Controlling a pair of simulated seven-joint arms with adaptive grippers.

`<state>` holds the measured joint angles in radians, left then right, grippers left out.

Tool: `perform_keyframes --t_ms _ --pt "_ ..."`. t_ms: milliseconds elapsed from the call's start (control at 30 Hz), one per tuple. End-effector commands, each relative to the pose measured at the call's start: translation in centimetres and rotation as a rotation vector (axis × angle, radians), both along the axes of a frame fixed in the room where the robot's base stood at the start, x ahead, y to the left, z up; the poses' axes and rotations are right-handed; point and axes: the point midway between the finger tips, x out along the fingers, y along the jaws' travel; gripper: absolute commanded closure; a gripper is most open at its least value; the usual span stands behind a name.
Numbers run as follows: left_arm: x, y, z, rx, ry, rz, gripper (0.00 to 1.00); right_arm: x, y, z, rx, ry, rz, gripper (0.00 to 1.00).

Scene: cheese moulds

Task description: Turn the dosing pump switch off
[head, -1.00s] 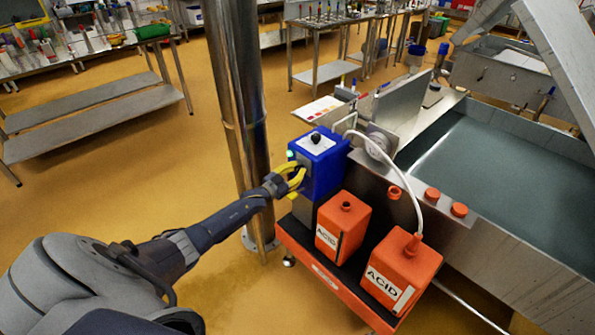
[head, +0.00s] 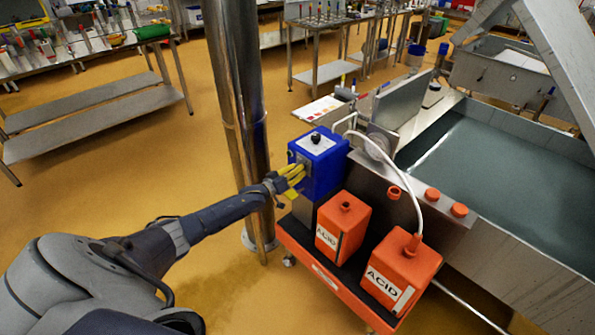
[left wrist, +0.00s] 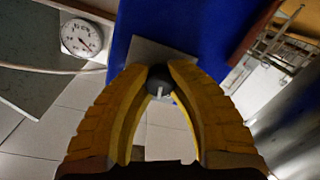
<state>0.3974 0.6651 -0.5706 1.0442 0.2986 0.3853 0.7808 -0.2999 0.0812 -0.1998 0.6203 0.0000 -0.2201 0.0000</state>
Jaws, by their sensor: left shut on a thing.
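The dosing pump is a blue box (head: 327,172) with a pale top plate and a black knob on top. It stands at the end of an orange trolley, and its blue face also fills the top of the left wrist view (left wrist: 190,25). The switch is a dark round knob with a white mark (left wrist: 160,86) on a grey plate on that face. My left gripper (head: 299,169) has yellow fingers at the pump's left face. In the left wrist view its fingertips (left wrist: 160,75) are shut on the switch from both sides. In the head view the fingers hide the switch. My right gripper is not in view.
Two orange acid canisters (head: 342,225) (head: 400,272) stand on the orange trolley (head: 323,275) beside the pump. A white hose (head: 402,178) loops behind. A steel column (head: 238,110) stands close behind my left wrist. A round gauge (left wrist: 81,38) shows in the wrist view.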

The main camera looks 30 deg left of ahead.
Motion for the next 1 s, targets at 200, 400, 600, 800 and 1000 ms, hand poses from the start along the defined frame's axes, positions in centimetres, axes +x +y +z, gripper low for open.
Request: perform_keyframes --t_ms 200,400,600,800,1000 --pt "-0.05 -0.05 -0.13 -0.148 0.041 0.000 1.00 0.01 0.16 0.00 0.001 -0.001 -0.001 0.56" --pt "-0.06 -0.03 -0.14 -0.241 0.065 -0.001 1.00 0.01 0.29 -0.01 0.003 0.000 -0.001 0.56" --pt "-0.08 -0.07 -0.18 -0.292 0.080 0.000 1.00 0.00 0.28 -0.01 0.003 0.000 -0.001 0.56" --pt "-0.09 -0.10 -0.22 -0.311 0.084 -0.001 1.00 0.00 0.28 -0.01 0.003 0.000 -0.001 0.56" --pt "-0.09 -0.11 -0.21 -0.313 0.085 0.000 1.00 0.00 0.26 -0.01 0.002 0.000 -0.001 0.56"
